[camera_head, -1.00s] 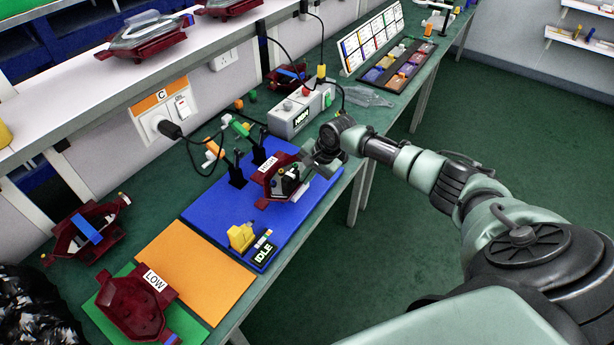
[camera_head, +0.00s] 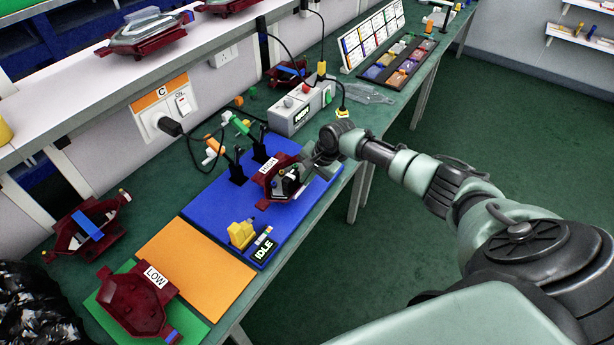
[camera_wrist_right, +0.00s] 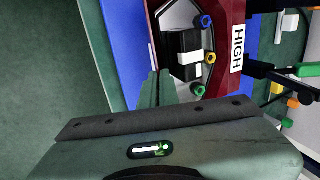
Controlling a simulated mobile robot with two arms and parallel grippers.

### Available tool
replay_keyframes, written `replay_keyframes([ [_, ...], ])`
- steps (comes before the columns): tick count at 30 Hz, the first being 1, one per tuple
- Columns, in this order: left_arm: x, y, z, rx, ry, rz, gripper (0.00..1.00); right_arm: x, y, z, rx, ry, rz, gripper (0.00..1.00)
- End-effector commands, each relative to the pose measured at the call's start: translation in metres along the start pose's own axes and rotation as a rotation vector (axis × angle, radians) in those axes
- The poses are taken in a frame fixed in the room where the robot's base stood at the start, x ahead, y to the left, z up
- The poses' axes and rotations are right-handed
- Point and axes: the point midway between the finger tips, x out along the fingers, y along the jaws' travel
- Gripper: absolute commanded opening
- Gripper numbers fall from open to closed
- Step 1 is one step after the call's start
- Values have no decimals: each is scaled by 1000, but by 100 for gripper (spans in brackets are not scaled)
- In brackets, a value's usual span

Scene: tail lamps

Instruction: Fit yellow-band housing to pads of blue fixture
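A dark red housing (camera_head: 262,179) with a white HIGH label is over the blue fixture (camera_head: 212,208), close to its surface. I cannot tell if it touches the pads. No yellow band shows clearly on it. In the wrist view the housing (camera_wrist_right: 227,70) shows blue, yellow and green rings beside a black block. My right gripper (camera_head: 312,164) is at the housing's right end. In the wrist view its fingers (camera_wrist_right: 159,88) are close together at the housing's near wall and appear shut on it. My left gripper is not in view.
A yellow block (camera_head: 241,234) and an IDLE display (camera_head: 264,250) stand on the fixture's near end. Black clamps (camera_head: 236,168) stand behind the housing. An orange mat (camera_head: 190,268) and a LOW-labelled housing (camera_head: 135,300) lie nearer. A grey box (camera_head: 298,108) stands beyond.

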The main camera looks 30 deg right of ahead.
Motion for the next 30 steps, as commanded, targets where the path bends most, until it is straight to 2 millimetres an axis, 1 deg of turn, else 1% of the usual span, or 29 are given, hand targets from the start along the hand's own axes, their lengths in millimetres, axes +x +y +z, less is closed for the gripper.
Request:
replay_keyframes([
  [9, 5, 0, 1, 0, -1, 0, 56, 10, 3, 0, 0, 0, -3, 0],
  [26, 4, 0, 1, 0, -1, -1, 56, 10, 3, 0, 0, 0, -3, 0],
  [29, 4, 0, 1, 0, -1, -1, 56, 10, 3, 0, 0, 0, -3, 24],
  [30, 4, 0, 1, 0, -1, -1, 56, 10, 3, 0, 0, 0, -3, 27],
])
